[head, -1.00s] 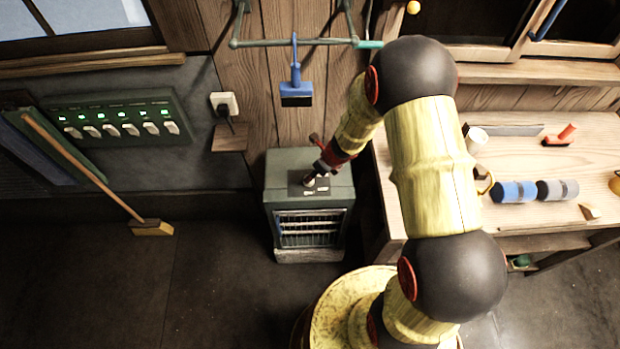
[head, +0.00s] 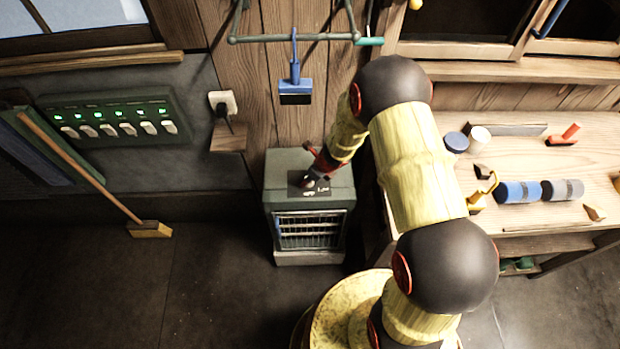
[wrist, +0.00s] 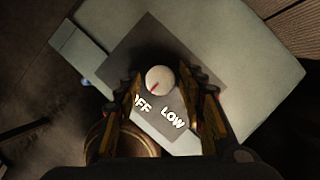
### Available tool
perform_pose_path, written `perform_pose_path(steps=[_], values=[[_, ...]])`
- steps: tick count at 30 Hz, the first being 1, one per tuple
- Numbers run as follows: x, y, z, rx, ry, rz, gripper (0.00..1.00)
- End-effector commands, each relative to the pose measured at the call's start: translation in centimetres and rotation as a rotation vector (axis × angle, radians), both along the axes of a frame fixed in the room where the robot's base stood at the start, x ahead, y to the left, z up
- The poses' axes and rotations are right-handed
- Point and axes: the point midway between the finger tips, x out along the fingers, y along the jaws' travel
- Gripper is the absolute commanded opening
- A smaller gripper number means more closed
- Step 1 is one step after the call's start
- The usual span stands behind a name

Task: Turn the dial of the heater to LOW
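The green heater (head: 310,225) stands on the floor against the wall, with a dark label plate on its top. Its dial (wrist: 160,78) is a round white knob with a red mark pointing to the lower left, towards the OFF label (wrist: 142,104). The LOW label (wrist: 172,118) lies to the right of OFF. My gripper (wrist: 160,73) is open, with one finger on each side of the dial and a visible gap to it. How far the fingertips are above the plate is unclear. In the head view my gripper (head: 312,177) is over the heater top and mostly hides the dial.
A blue brush (head: 296,88) hangs from a rail above the heater. A switch panel (head: 115,120) and a broom (head: 150,229) are to the left.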

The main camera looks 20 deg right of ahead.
Motion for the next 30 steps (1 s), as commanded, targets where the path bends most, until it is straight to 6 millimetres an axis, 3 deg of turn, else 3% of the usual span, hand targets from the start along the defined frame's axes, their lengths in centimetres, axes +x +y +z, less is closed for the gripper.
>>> perform_pose_path(steps=[17, 30], values=[[-0.01, 0.01, 0.01, 0.000, 0.000, 0.000, 0.05], [0.07, -0.14, 0.10, 0.000, 0.000, 0.100, 0.05]])
